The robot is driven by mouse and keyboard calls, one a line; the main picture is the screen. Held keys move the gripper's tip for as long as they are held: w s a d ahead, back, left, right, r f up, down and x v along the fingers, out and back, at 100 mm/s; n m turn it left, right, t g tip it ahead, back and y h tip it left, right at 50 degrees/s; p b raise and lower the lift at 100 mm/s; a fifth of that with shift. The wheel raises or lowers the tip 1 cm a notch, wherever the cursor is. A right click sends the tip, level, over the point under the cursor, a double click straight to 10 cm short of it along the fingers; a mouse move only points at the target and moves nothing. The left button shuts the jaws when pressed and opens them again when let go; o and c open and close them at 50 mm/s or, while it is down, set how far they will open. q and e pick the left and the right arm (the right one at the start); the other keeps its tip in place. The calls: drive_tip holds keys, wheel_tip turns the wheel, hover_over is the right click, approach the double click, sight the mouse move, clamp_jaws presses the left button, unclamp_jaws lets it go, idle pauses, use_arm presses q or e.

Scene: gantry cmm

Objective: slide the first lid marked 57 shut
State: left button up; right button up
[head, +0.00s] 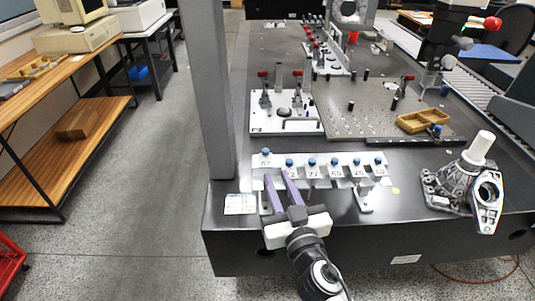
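A pale rack (325,172) with a row of several small lids lies near the table's front edge. Each lid has a blue knob, and some carry readable number labels. The leftmost lid (265,162) seems to read 57; its knob sits farther back than the other knobs in the row. My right gripper (277,174) reaches in from the front with two purple fingers over the rack's left end, just in front of that lid. The fingers are apart with nothing visible between them. Contact with the lid cannot be told. My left gripper is not in view.
A grey post (208,90) rises left of the rack. A fixture plate with red-tipped clamps (286,118), a perforated plate (352,112) and a wooden tray (423,121) lie behind it. A metal casting (456,180) stands to the right. A paper label (240,204) lies at front left.

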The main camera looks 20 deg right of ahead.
sight(266, 153)
drive_tip(key=w, duration=0.3)
drive_tip(key=w+p, duration=0.1)
drive_tip(key=w, duration=0.6)
drive_tip(key=shift+w+d+p, duration=0.1)
drive_tip(key=shift+d+p, duration=0.2)
clamp_jaws()
